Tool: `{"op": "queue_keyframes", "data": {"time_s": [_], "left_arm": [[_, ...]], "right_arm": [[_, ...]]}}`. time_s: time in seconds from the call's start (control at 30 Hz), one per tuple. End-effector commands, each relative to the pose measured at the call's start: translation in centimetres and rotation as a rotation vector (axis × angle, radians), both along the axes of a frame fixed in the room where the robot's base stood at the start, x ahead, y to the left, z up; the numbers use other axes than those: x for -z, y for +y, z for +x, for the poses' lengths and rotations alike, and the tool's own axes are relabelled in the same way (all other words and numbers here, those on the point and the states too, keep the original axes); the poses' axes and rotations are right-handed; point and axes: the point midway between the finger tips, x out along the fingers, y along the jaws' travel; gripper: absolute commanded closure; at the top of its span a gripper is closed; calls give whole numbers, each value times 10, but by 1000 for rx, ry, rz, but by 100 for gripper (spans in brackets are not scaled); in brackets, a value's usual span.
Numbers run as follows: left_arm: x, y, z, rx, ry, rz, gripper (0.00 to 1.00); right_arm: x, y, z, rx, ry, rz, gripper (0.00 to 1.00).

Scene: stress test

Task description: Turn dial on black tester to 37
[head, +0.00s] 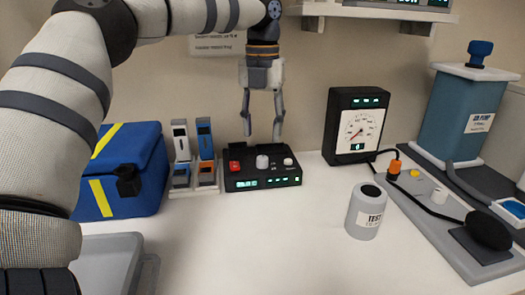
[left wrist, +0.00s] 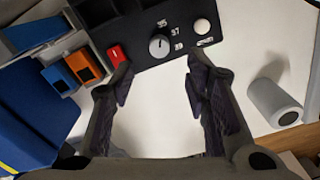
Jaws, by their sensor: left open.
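The black tester (head: 262,180) stands on the white table near the wall, with a light grey round dial (head: 262,162), a red button, a white knob and small green displays. In the left wrist view the dial (left wrist: 158,45) shows beyond the fingertips, with the marks 35, 37 and 39 beside it; its exact setting is too small to tell. My left gripper (head: 262,132) points down above the tester, fingers apart on either side of the dial's line, empty and not touching it. It also shows in the left wrist view (left wrist: 158,78). My right gripper is not in view.
A blue case (head: 120,175) and a stand of small devices (head: 193,165) are left of the tester. A black gauge (head: 357,125), a grey cylinder (head: 366,211) and a pump unit (head: 465,110) are to the right.

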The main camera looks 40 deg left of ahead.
Motion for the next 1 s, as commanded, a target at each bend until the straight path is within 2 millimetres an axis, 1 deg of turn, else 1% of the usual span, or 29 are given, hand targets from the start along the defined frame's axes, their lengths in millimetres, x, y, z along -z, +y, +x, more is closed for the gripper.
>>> {"op": "queue_keyframes", "data": {"time_s": [0.03, 0.1, 0.2, 0.3, 0.43, 0.63, 0.67, 0.7, 0.83, 1.0], "left_arm": [[13, 0, -1, 0, 3, -1, 57], [30, 0, -1, 0, 2, -1, 57], [51, 0, -1, 0, 2, 0, 57], [64, 0, 0, 0, 0, 0, 57], [71, 0, 0, 0, 0, 0, 57], [71, 0, 0, -1, -1, 0, 57], [71, 0, 0, -1, -1, 0, 62], [71, 0, 0, -1, -1, 0, 71], [71, 0, 0, -1, -1, 0, 100], [71, 0, 0, 1, -1, 0, 100]], "right_arm": [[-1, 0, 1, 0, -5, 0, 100], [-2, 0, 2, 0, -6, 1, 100], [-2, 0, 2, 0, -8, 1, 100], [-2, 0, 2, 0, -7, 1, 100], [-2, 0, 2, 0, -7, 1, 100], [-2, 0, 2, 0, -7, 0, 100], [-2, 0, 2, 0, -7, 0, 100], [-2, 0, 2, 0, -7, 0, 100], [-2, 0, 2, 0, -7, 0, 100], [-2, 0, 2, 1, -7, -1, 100]]}}
